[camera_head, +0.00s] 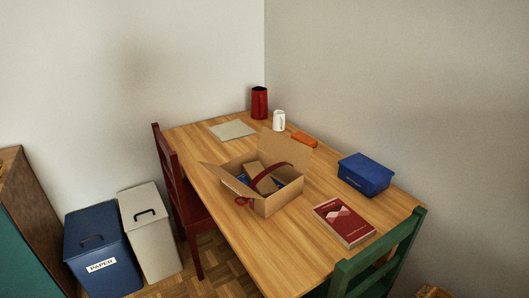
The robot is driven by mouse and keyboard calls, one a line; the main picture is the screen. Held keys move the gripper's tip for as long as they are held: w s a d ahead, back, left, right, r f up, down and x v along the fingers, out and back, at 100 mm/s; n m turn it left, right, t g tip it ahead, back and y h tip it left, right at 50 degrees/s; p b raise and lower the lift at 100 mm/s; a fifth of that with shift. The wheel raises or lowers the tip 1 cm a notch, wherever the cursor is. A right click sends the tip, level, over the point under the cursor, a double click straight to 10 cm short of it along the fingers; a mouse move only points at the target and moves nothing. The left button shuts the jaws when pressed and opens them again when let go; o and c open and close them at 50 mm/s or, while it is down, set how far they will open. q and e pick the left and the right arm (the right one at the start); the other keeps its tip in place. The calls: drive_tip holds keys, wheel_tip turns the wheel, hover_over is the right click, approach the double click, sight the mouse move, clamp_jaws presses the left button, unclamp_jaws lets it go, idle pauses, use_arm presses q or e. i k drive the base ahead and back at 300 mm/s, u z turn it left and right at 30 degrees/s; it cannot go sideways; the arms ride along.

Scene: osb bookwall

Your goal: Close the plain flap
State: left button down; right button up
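An open cardboard box (278,204) stands on the wooden table (200,142). One flap (222,177) sticks out to the left, tilted outward. Another flap (288,151) stands up at the back right. A dark red band (276,167) arches over the opening and reaches the front left of the box. I cannot tell for sure which flap is the plain one. A smaller brown piece and something blue show inside the box, partly hidden. Neither of my grippers is in view.
A red book (343,221) and a blue box (366,173) lie to the right. An orange item (304,139), white cup (279,121), red canister (259,102) and grey pad (232,129) are behind. Red (171,170) and green (382,262) chairs stand at the table. Bins (102,245) stand left.

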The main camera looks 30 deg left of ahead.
sight(283, 148)
drive_tip(key=k, duration=0.2)
drive_tip(key=u, duration=2.1)
drive_tip(key=i, duration=2.65)
drive_tip(key=z, duration=3.3)
